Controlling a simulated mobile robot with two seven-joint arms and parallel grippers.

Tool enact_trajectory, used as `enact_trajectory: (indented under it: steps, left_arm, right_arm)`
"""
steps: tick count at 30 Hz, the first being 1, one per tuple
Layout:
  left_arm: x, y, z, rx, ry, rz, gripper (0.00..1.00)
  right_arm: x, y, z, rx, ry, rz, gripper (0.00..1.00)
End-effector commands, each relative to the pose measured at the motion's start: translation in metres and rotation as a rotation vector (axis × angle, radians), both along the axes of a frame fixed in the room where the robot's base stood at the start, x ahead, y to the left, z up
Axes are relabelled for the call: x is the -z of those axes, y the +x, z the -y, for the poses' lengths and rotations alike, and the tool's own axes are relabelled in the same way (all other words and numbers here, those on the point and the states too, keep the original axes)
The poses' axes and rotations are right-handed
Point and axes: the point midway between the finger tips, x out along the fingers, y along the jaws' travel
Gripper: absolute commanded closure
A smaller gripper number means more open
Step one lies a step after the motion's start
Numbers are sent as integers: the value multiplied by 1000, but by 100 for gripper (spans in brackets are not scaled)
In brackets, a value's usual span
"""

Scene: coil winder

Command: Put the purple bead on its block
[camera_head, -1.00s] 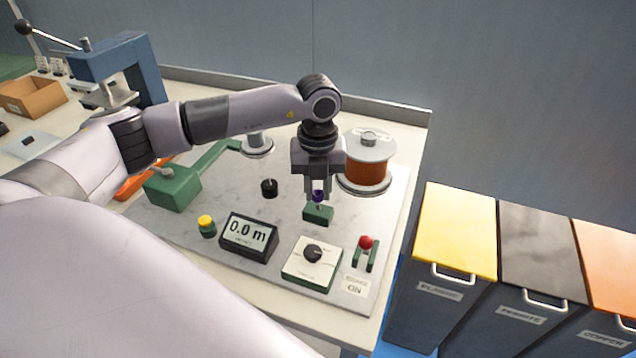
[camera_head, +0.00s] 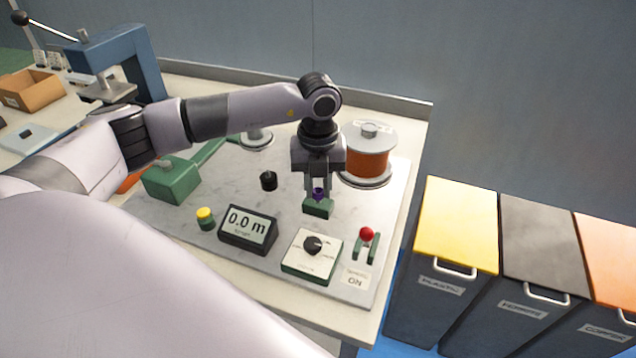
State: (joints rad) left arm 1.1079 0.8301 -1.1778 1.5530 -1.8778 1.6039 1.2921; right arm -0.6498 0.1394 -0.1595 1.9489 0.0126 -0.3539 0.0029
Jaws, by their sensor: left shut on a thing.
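The small purple bead (camera_head: 318,194) is between the fingertips of my left gripper (camera_head: 318,192), which is shut on it and points straight down. The small green block (camera_head: 317,208) stands on the pale marbled plate directly below the bead. The bead is at the top of the block; I cannot tell whether it touches it or hangs just above. The fingers partly hide the bead. My right gripper is not in view.
A copper-coloured spool (camera_head: 369,152) stands close behind right of the gripper. A black knob (camera_head: 268,181), a display reading 0.0 m (camera_head: 247,229), a dial box (camera_head: 312,254) and a red-topped lever (camera_head: 366,236) surround the block. Lidded bins (camera_head: 455,225) stand at right.

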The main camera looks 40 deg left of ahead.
Motion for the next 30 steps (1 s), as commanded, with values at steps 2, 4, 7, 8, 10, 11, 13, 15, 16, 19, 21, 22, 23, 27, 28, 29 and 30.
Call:
enact_trajectory:
  steps: [2,4,7,8,10,11,13,15,16,19,21,22,23,27,28,29,30]
  left_arm:
    - [4,0,0,0,0,0,100]
    - [6,0,0,0,0,0,100]
    - [9,0,0,0,0,0,100]
    - [10,0,0,0,0,0,100]
    - [12,0,0,0,0,0,100]
    - [13,0,0,0,-1,-1,100]
    - [14,0,0,0,0,0,100]
    - [13,0,0,0,0,0,56]
    - [13,0,0,0,0,0,46]
    - [13,0,0,0,0,0,45]
    - [13,0,0,0,0,0,45]
    - [13,0,0,0,0,0,45]
    - [13,0,0,0,0,0,45]
    - [7,1,0,0,-1,2,45]
    - [4,1,0,0,0,3,45]
    - [0,1,0,0,-1,3,45]
    - [-6,1,1,0,-2,4,45]
  right_arm:
    - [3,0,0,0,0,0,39]
    - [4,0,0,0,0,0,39]
    - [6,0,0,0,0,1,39]
    - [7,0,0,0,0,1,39]
    - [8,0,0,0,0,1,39]
    - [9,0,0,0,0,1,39]
    - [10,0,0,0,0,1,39]
    - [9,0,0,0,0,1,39]
    - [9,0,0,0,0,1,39]
    - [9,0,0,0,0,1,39]
    - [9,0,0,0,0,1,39]
    - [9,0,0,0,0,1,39]
    - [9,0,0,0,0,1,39]
    - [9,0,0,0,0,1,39]
    - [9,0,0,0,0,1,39]
    - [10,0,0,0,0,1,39]
    - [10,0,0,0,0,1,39]
